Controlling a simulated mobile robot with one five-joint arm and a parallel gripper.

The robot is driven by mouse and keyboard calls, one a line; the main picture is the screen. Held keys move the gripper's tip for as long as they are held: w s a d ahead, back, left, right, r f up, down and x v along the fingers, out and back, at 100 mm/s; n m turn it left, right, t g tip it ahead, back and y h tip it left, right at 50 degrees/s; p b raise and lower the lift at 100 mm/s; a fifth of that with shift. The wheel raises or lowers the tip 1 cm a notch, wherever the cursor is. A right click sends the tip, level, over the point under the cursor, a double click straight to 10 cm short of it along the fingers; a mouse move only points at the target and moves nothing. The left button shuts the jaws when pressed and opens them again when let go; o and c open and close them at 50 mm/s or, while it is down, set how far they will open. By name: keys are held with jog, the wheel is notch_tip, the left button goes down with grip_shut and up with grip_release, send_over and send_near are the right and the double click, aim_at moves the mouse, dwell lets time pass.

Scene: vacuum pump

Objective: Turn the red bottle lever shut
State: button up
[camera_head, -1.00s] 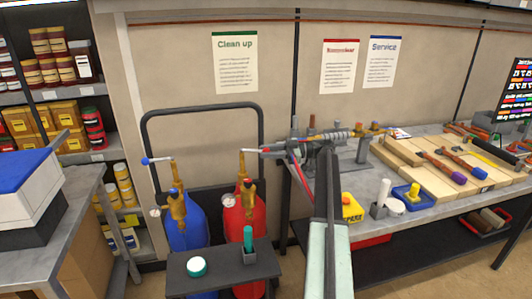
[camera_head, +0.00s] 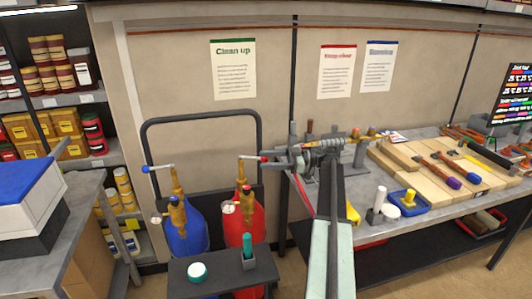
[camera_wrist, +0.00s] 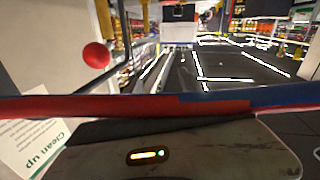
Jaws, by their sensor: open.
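The red bottle (camera_head: 246,222) stands beside the blue bottle (camera_head: 187,232) in the black-framed cart, in the head view. Its brass valve carries a thin, roughly level lever (camera_head: 251,158) that points right and ends in a red knob. My gripper (camera_head: 279,160) is open just right of that knob, at about its height. I cannot tell whether it touches the lever. In the wrist view a red ball, apparently the lever's knob (camera_wrist: 96,55), shows at upper left. The fingertips are not clear there.
The blue bottle's lever (camera_head: 158,168) points left. A workbench (camera_head: 433,220) with tools and a blue tray (camera_head: 410,201) lies to the right.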

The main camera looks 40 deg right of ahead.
jog(key=s+a, duration=0.4)
jog(key=s, duration=0.3)
jog(key=shift+r, duration=0.4)
